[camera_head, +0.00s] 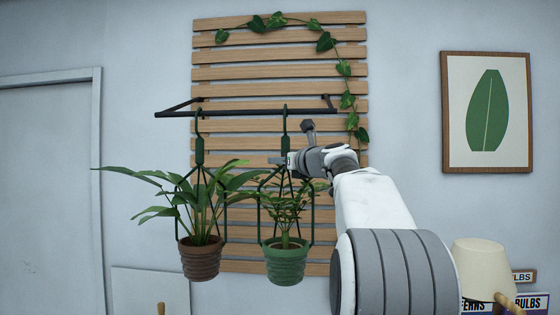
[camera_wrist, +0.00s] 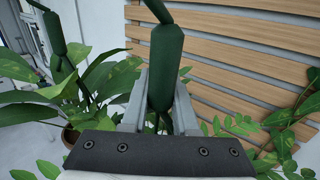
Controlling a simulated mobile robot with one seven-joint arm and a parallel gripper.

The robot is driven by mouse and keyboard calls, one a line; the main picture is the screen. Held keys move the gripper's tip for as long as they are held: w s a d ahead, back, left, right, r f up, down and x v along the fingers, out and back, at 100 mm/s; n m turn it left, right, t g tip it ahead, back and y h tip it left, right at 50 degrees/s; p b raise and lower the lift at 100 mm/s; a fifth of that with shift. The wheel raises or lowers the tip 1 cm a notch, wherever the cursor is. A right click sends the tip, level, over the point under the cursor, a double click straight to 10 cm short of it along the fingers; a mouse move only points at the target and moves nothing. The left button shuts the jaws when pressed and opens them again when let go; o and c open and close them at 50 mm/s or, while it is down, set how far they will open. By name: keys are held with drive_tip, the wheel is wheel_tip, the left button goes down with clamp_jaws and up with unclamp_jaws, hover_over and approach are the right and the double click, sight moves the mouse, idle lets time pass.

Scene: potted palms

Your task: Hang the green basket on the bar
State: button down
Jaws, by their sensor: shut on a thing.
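The green basket (camera_head: 286,262) is a green pot with a small leafy plant in a dark green wire hanger, upright below the black bar (camera_head: 243,113). My gripper (camera_head: 285,160) is shut on the thick green handle (camera_wrist: 165,68) of its hanger, with one grey finger on each side in the wrist view. The hook (camera_head: 285,113) at the top of the hanger reaches the bar's height and overlaps it in the head view. I cannot tell whether the hook rests on the bar. The hook's tip is out of the wrist view.
A brown pot (camera_head: 200,262) with a broad-leaved plant hangs from the bar just left, its leaves near the green basket. A wooden slat panel (camera_head: 280,45) with a vine (camera_head: 343,68) stands behind. A beige lamp shade (camera_head: 483,268) is at lower right.

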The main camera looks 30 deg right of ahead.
drive_tip(key=shift+r, duration=0.1)
drive_tip(key=c, duration=0.6)
unclamp_jaws()
